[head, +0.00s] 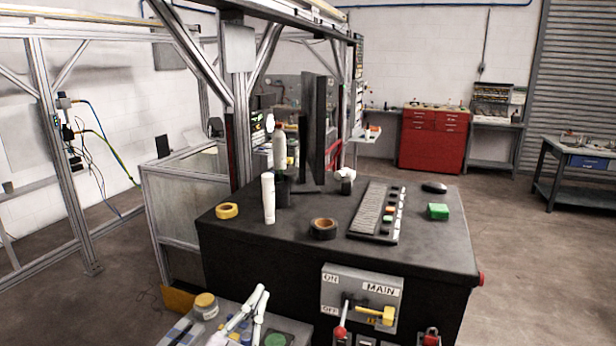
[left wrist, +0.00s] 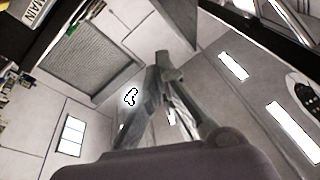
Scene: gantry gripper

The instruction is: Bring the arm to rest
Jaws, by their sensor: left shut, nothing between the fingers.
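My left gripper (head: 262,290) is at the bottom of the head view, above the low tabletop in front of the black console. Its pale fingers point up and stand clear of the objects around them. In the left wrist view the grey fingers of the left gripper (left wrist: 164,58) come together at the tips with nothing between them. Behind them are the pale room surfaces and bright light panels. My right gripper is not in view.
The black console (head: 430,235) carries a monitor (head: 314,130), a keyboard (head: 371,211), tape rolls (head: 323,229) and a green box (head: 438,211). A MAIN switch panel (head: 350,290) is on its front. A yellow-lidded jar (head: 205,305) stands left of my gripper. Open floor lies right.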

